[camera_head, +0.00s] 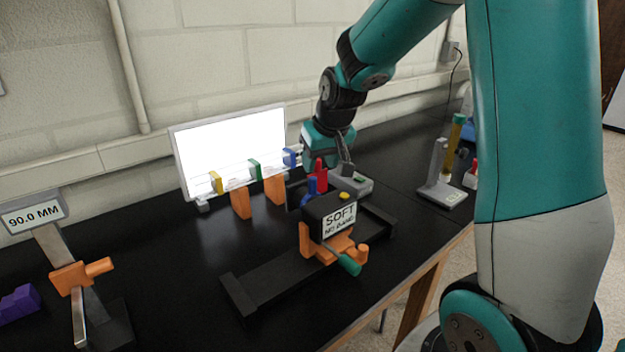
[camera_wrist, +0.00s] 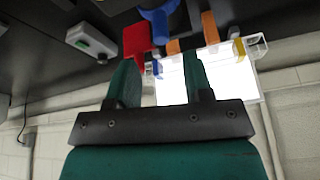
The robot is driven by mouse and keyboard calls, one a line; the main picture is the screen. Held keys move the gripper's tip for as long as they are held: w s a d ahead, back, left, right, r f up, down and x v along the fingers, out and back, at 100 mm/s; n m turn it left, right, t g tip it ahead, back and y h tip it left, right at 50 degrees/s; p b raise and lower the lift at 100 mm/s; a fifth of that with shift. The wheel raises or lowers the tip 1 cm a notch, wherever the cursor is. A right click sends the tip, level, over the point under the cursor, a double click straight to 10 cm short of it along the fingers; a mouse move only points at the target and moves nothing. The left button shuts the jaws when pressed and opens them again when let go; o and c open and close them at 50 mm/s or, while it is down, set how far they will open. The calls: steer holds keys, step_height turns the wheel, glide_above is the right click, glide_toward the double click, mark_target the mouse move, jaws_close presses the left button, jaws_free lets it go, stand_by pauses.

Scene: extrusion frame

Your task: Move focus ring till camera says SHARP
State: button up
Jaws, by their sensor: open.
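The black camera (camera_head: 318,208) sits on an orange carriage on a dark rail. Its label (camera_head: 340,218) reads "SOFT", with a smaller line beneath it. A blue piece (camera_head: 312,185) and a red upright piece (camera_head: 321,174) stand at its far side; I cannot tell which is on the focus ring. In the wrist view the red piece (camera_wrist: 137,40) and blue piece (camera_wrist: 158,22) lie beyond my fingertips. My gripper (camera_head: 340,150) is behind the camera, close to the red piece. Its green fingers (camera_wrist: 160,75) are apart with nothing between them.
A white lit panel (camera_head: 230,150) stands behind, with yellow, green and blue clips and orange posts before it. A grey box with a green button (camera_wrist: 92,42) is beside the red piece. A gauge reading "90.0 MM" (camera_head: 34,215) is left. A grey stand (camera_head: 440,180) is right.

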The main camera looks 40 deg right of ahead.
mark_target(314, 178)
steer(key=p+x, duration=0.1)
steer(key=x, duration=0.7)
jaws_close()
